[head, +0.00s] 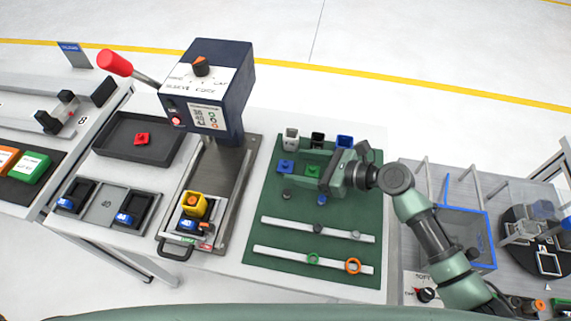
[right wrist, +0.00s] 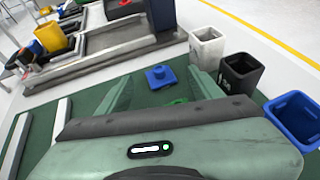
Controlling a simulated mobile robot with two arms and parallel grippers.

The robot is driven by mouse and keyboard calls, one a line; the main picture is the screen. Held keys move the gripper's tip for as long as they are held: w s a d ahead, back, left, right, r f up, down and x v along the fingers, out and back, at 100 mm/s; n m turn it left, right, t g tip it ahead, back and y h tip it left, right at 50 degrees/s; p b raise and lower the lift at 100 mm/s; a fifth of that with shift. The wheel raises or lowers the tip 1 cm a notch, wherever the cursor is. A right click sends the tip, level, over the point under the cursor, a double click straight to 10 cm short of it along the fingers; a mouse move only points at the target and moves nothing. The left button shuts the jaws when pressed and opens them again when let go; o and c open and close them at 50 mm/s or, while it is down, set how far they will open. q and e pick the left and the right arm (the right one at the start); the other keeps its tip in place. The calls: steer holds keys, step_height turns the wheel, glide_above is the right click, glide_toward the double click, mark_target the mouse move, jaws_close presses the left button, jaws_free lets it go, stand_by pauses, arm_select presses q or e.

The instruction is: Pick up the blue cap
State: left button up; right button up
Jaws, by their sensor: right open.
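A blue piece (head: 286,167) with a square base and a round knob, which looks like the blue cap, lies on the green mat (head: 270,215) below the white bin. In the right wrist view the blue piece (right wrist: 160,77) lies beyond the fingers, between their directions. My right gripper (head: 327,172) is open above the mat, to the right of the blue piece and apart from it. A green piece (head: 313,171) lies beside the fingertips, partly hidden in the wrist view. My left gripper is not in view.
White (head: 291,138), black (head: 317,140) and blue (head: 344,142) bins stand along the mat's back edge. A small blue part (head: 322,199) lies below the gripper. Two white rails (head: 290,224) cross the front. A press (head: 215,90) stands left.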

mark_target(288, 165)
steer(key=x, duration=0.3)
steer(key=shift+a, duration=0.25)
jaws_close()
